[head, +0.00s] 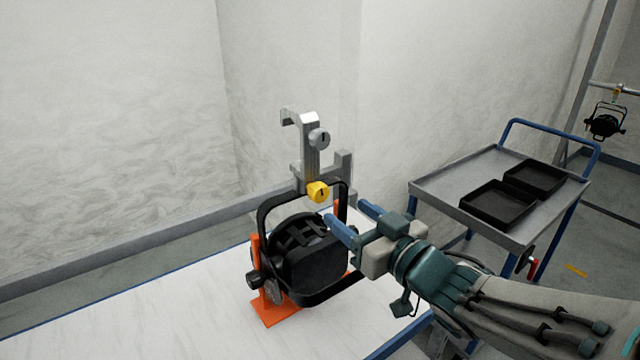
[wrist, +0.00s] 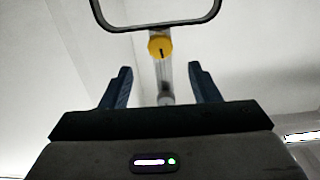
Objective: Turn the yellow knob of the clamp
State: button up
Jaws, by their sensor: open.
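The yellow knob (head: 317,191) sits low on the grey metal clamp (head: 310,150), just above the black yoke of the par can (head: 312,255). A dark line marks the knob's face. My gripper (head: 346,220) is to the right of and a little below the knob, apart from it, with its blue fingers spread and nothing between them. In the wrist view the yellow knob (wrist: 160,46) shows beyond the fingertips, roughly centred between the fingers (wrist: 160,85). The clamp (wrist: 163,78) and part of the black yoke (wrist: 155,27) also show there.
The par can stands in an orange stand (head: 283,312) on a white table (head: 160,310). A grey knob (head: 320,138) is higher on the clamp. A blue-framed cart (head: 440,190) with two black trays stands at the right. The table's left part is clear.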

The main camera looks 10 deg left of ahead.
aim_at(323, 196)
jog(key=p+x, duration=0.1)
jog(key=x, duration=0.8)
jog(key=shift+w+a, duration=0.2)
jog(key=shift+a, duration=0.05)
jog(key=c, duration=1)
jog(key=shift+f, duration=0.15)
